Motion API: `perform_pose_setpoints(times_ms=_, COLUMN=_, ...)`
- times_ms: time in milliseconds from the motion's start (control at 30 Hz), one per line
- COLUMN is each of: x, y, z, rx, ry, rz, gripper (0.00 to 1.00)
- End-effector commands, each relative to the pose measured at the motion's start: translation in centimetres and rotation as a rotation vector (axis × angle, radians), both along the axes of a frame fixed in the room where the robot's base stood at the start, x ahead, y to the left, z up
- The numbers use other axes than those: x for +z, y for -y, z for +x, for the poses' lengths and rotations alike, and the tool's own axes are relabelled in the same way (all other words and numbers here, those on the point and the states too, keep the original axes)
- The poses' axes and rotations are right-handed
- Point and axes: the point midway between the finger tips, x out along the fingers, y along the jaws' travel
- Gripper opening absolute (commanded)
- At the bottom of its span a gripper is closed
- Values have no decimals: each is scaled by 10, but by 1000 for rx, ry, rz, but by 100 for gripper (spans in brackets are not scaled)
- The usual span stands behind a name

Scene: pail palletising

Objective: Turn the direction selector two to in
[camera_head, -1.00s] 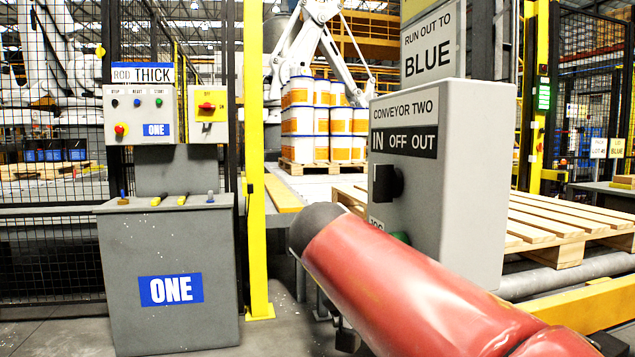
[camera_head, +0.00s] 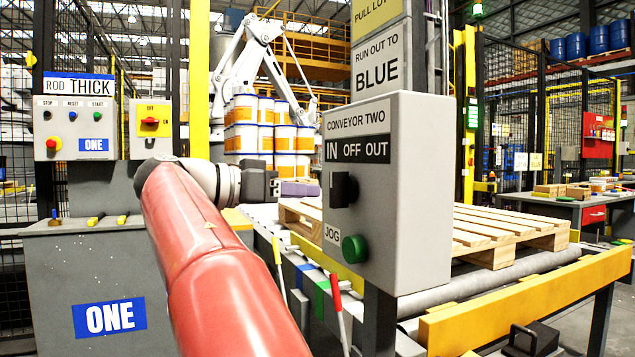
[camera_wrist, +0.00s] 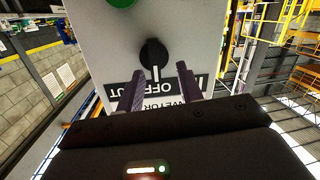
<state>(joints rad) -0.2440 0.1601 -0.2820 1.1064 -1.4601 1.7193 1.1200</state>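The direction selector two is a black knob (camera_head: 343,189) on the grey conveyor two box (camera_head: 422,190), under the IN OFF OUT label. In the wrist view the knob (camera_wrist: 153,52) shows upside down, its white mark towards OFF. My gripper (camera_head: 312,189) is level with the knob in the head view, just left of it, its fingers pointing at it. In the wrist view my gripper (camera_wrist: 160,82) is open, its two purple fingers apart with nothing between their tips. The knob lies beyond the tips, in line with the gap.
A green jog button (camera_head: 354,249) sits below the knob. A wooden pallet (camera_head: 510,232) lies on the rollers behind the box. A grey pedestal marked ONE (camera_head: 60,285) stands at the left. Stacked pails (camera_head: 262,125) stand behind.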

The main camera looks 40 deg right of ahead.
Motion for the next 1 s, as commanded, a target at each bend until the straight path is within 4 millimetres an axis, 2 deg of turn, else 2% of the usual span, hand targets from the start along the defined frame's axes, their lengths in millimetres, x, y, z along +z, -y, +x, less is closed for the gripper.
perform_pose_setpoints(times_ms=100, x=16, y=-12, z=2, rx=-76, ry=95, rz=-100, gripper=36)
perform_pose_setpoints(times_ms=233, x=24, y=-11, z=-2, rx=-105, ry=133, rz=-136, gripper=36)
perform_pose_setpoints(times_ms=700, x=23, y=53, z=-17, rx=-104, ry=129, rz=-133, gripper=36)
perform_pose_setpoints(times_ms=1000, x=23, y=61, z=-18, rx=-101, ry=130, rz=-132, gripper=36)
